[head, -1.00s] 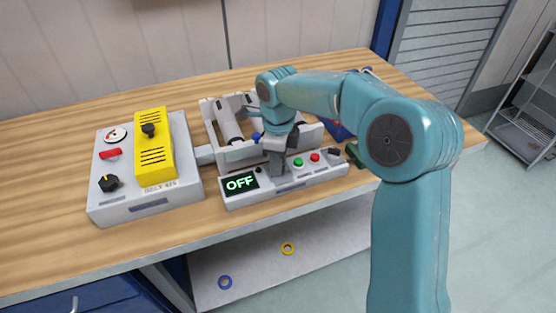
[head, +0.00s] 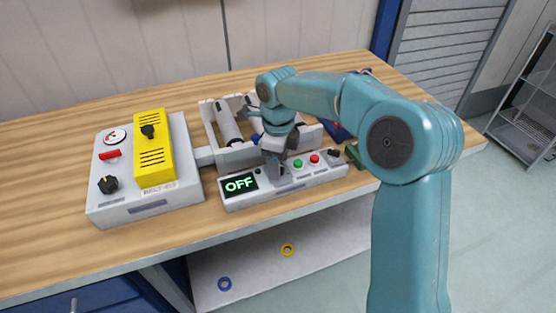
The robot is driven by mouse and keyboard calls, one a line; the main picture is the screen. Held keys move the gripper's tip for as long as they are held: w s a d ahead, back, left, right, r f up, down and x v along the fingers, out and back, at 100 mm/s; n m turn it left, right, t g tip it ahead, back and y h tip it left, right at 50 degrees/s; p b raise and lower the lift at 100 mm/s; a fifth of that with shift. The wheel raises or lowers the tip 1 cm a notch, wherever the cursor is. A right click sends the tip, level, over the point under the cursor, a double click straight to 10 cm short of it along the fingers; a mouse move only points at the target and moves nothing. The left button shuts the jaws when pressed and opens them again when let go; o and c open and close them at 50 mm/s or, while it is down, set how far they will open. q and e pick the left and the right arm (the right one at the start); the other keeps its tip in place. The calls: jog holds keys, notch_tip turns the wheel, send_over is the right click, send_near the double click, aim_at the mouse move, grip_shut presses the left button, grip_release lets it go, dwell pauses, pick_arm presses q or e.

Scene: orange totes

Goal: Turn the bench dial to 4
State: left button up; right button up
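My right gripper (head: 272,168) points down at the front control panel (head: 318,184), between its display and the green button. Its fingers are small and partly hidden by my wrist, so I cannot tell whether they are open or shut, or whether they touch anything. The display (head: 239,184) reads OFF in green. A small dark knob (head: 258,171) sits just right of the display. Another black dial (head: 108,184) with a light pointer mark is on the grey box at left. I cannot read any numbers around the dials. My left gripper is not in view.
The grey box (head: 124,209) carries a yellow vented cover (head: 153,165), a red handle (head: 109,155) and a round gauge (head: 115,136). A roller frame (head: 208,122) stands behind the panel. Green (head: 298,164) and red (head: 315,159) buttons are right of my gripper. The wooden bench is clear at far left.

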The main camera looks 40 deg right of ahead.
notch_tip(320, 180, up, 16)
jog(key=p, duration=0.2)
jog(key=shift+r+p, duration=0.15)
jog(key=shift+p, duration=0.25)
jog(key=shift+s, duration=0.15)
dwell(0.3)
